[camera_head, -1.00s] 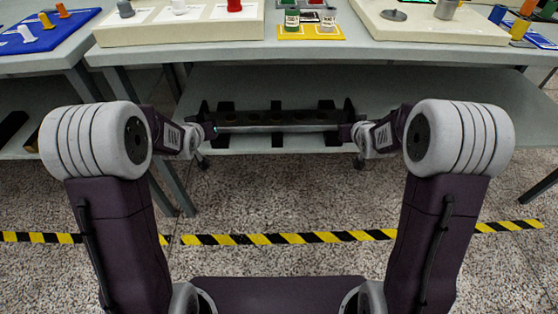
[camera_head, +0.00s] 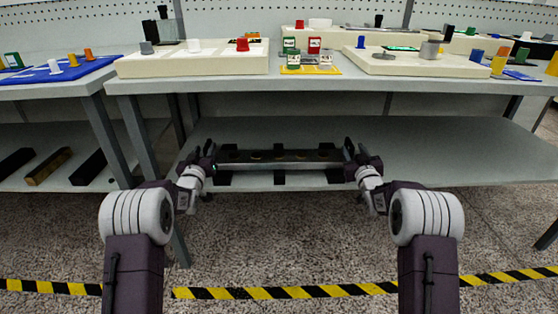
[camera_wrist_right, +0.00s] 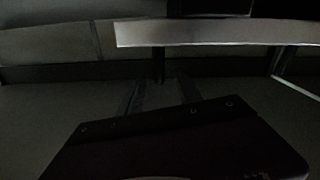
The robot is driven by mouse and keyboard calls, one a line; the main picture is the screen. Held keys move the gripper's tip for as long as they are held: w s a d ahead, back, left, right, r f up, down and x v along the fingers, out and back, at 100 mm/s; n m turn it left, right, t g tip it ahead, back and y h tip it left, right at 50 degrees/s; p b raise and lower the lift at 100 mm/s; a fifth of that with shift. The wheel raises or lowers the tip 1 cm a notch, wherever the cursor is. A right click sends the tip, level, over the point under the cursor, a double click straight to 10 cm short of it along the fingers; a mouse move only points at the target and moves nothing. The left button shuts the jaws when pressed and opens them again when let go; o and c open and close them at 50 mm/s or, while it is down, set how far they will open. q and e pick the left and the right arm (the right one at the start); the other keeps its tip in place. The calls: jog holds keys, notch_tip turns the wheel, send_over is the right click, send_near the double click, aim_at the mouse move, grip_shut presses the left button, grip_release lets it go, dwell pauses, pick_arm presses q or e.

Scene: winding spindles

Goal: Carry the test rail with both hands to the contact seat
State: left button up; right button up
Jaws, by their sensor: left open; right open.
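The test rail, a long grey bar (camera_head: 280,166), lies level across dark supports on the lower shelf in the head view. Behind it is a dark strip with several round spots. My left gripper (camera_head: 211,164) is open at the rail's left end, and my right gripper (camera_head: 352,161) is open at its right end. Whether the fingers touch the rail is too small to tell. In the dim right wrist view, a pale bar (camera_wrist_right: 215,34), probably the rail, crosses above the gripper's dark body. I cannot make out which thing is the contact seat.
The lower shelf (camera_head: 450,160) is clear to the right. Several dark bars (camera_head: 48,166) lie on the left table's shelf. Striped tape crosses the floor.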

aim_at(208, 144)
pick_arm(q)
jog(key=shift+w+a, duration=0.1)
jog(key=shift+w, duration=2.25)
pick_arm(e)
jog(key=shift+w+a, duration=0.1)
jog(key=shift+w, duration=2.25)
pick_arm(q)
grip_shut()
pick_arm(e)
grip_shut()
